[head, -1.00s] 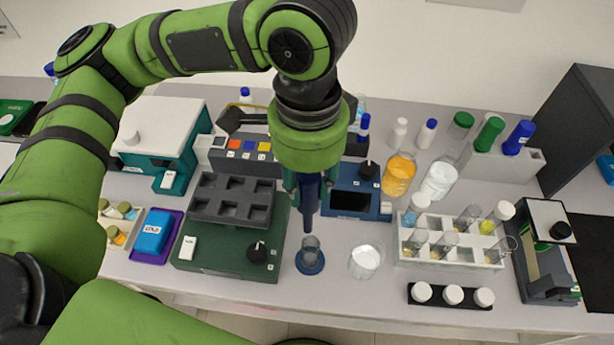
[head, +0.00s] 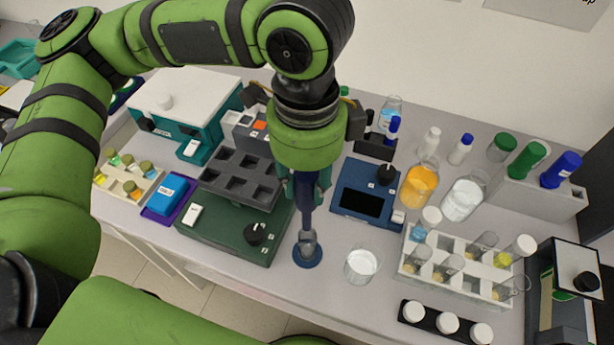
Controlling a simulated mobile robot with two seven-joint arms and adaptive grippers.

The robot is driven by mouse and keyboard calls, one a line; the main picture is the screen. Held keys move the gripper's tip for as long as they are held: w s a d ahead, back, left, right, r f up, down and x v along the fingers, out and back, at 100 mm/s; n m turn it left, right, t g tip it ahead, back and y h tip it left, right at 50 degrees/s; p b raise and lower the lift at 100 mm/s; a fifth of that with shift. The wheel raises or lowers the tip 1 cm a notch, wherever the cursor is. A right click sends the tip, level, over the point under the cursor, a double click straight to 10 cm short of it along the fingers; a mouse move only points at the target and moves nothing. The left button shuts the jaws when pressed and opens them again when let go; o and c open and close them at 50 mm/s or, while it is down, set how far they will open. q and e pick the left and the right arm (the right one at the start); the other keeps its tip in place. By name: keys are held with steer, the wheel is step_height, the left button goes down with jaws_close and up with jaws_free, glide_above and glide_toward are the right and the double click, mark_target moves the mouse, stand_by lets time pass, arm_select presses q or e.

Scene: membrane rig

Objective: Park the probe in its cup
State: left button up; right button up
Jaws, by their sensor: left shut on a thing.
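My left gripper (head: 305,188) is shut on the dark blue probe (head: 307,216), which hangs upright, tip down. The cup (head: 307,254) is a small greyish clear cup on a round blue base, on the bench below the gripper. The probe's lower end meets the cup's mouth in the picture; I cannot tell how far inside it is. The gripper body hides the probe's upper part. My right gripper is not in view.
A green device (head: 228,237) with a black knob stands close left of the cup. A glass beaker (head: 362,265) stands close right. A blue device (head: 364,205) with a dark screen is behind, and a white tube rack (head: 460,268) is further right. Bare bench lies in front of the cup.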

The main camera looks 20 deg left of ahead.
mark_target(308, 221)
arm_select(q)
steer(key=shift+d+f+b, duration=0.1)
steer(key=shift+f+b, duration=0.75)
steer(key=shift+f, duration=0.1)
steer(key=shift+f+b, duration=0.4)
steer(key=shift+b, duration=0.15)
steer(key=shift+f+b, duration=1.15)
steer(key=shift+f, duration=1.45)
steer(key=shift+f+b, duration=0.8)
steer(key=shift+f, duration=0.8)
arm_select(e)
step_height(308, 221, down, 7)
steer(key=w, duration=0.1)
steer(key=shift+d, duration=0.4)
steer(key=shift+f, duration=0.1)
arm_select(q)
steer(key=shift+f, duration=0.35)
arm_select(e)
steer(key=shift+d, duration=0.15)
arm_select(q)
steer(key=o, duration=1.1)
steer(key=shift+c, duration=0.2)
